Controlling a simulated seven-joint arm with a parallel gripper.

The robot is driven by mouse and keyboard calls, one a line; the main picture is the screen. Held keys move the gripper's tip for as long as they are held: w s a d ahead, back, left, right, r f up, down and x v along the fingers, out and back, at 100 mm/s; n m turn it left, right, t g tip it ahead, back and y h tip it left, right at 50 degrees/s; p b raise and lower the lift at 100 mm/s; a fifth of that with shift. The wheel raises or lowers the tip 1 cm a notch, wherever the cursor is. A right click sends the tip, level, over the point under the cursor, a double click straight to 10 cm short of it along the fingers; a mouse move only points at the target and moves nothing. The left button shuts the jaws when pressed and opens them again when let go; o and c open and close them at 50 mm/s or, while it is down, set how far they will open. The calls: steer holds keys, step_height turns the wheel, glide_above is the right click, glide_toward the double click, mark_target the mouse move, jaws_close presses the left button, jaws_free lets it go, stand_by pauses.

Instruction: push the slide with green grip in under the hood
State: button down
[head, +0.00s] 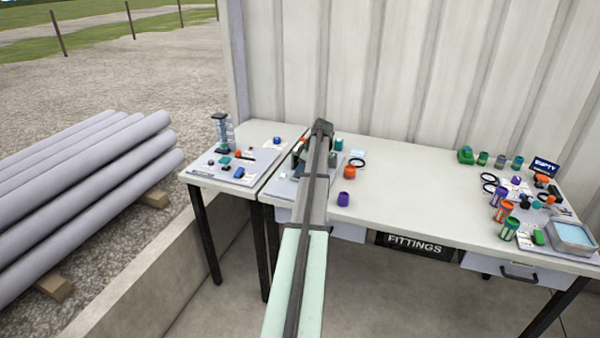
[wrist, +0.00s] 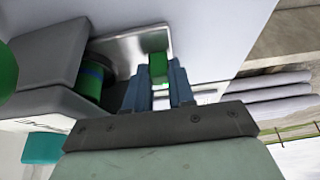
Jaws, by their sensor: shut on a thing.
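In the wrist view the green grip (wrist: 157,66) stands up from a shiny metal slide (wrist: 125,45). My gripper (wrist: 158,82) has its two blue fingers on either side of the grip and is shut on it. A dark grey block that looks like the hood (wrist: 45,45) is to the left, and the slide's plate reaches toward it. A green cylinder with a blue band (wrist: 92,80) sits beside the hood. How far the slide is under the hood is hidden. In the head view my arm covers the gripper and most of this fixture.
In the head view an orange fitting (head: 349,172) and a purple fitting (head: 343,199) stand just right of my arm. A smaller table (head: 200,176) stands left.

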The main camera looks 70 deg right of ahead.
steer(key=c, duration=1.3)
jaws_free()
steer(key=shift+d, duration=0.4)
steer(key=o, duration=0.3)
steer(key=shift+a, duration=0.15)
steer(key=shift+o, duration=0.2)
steer(key=v, duration=1.4)
steer(key=shift+f, duration=0.1)
